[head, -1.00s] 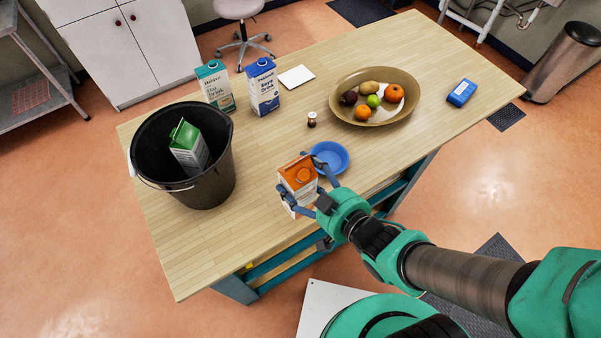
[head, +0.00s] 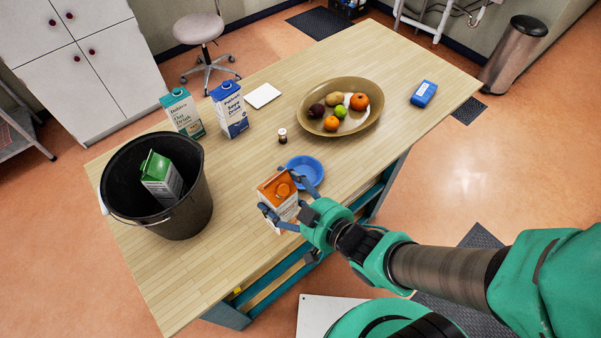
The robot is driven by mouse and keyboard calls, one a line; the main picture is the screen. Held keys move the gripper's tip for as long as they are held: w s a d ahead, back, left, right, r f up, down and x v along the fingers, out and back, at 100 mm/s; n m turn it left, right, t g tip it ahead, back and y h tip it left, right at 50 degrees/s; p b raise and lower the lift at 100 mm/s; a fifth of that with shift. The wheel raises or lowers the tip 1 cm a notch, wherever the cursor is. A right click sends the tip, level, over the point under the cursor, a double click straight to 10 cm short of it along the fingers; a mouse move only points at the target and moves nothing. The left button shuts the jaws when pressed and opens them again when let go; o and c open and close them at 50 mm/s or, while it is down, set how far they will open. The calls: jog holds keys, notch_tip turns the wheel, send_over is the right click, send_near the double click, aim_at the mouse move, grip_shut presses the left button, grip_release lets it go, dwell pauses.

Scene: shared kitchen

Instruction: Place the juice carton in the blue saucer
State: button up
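The juice carton (head: 281,207), orange and white, is upright near the front edge of the wooden table, just in front of the blue saucer (head: 306,169). The saucer looks empty; the carton and my gripper hide a little of its near side. My gripper (head: 279,193) reaches in from the right, with one finger on the carton's near left side and the other by its right side near the top. Whether both fingers press on it cannot be made out. Whether its base touches the table is also unclear.
A black bucket (head: 190,203) with a green carton (head: 160,179) stands left. Oat (head: 183,112) and soya (head: 230,110) cartons, a white card (head: 263,95) and a small jar (head: 282,136) are behind. A fruit bowl (head: 374,122) and blue box (head: 423,94) are right.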

jog(key=w+d+r+p, duration=0.3)
jog(key=w+d+p, duration=0.1)
jog(key=d, duration=0.7)
jog(key=shift+m+t+h, duration=0.3)
jog(key=shift+m, duration=0.1)
jog(key=shift+w, duration=0.1)
dwell(0.6)
jog(key=w+a+b, duration=0.1)
jog(key=w+a, duration=0.2)
jog(key=w, duration=0.4)
jog(key=w+a+f+b, duration=0.1)
jog(key=w+a+b, duration=0.1)
jog(key=w, duration=0.5)
jog(key=shift+w+a+f, duration=0.25)
jog(key=shift+w+a, duration=0.05)
jog(key=shift+a, duration=0.45)
jog(key=shift+f, duration=0.1)
